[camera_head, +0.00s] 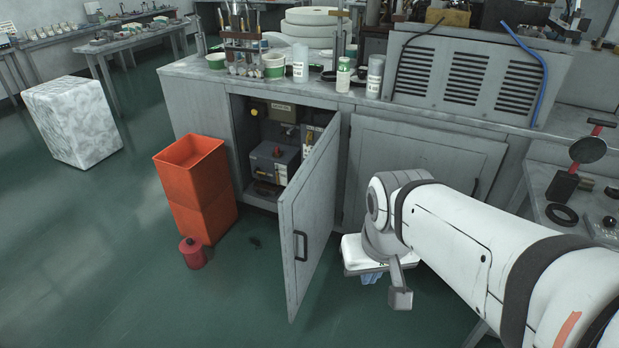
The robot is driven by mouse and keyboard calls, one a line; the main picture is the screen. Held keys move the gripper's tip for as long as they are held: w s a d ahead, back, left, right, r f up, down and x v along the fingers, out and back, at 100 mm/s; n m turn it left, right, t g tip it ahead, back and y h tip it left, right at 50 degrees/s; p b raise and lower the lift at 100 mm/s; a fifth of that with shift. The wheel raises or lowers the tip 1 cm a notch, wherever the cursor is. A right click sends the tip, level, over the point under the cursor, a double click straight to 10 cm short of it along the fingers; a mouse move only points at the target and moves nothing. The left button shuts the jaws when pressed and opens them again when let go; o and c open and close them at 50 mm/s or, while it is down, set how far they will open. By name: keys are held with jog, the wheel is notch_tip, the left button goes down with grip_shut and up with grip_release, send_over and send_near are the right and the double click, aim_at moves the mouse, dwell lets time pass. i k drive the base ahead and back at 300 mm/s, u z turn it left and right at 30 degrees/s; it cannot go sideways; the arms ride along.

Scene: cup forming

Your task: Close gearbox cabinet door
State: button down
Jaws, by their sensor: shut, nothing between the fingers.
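The gearbox cabinet door (312,213) is a grey metal panel with a dark handle (300,246). It stands wide open, swung out toward me from its hinge side on the right of the opening. Inside the open cabinet (239,150) I see a grey box with a red knob (272,163) and other equipment.
Orange stacked bins (195,190) and a red canister (192,253) stand on the floor left of the door. A closed cabinet door (425,160) is to the right. Bottles (375,77) and cups line the bench top. Green floor is free in front.

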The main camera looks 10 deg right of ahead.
aim_at(307, 209)
jog(key=u, duration=0.05)
jog(key=i, duration=1)
jog(key=z, duration=0.1)
jog(key=k, duration=1.2)
jog(key=u, duration=0.3)
jog(key=i, duration=0.75)
jog(key=z, duration=0.05)
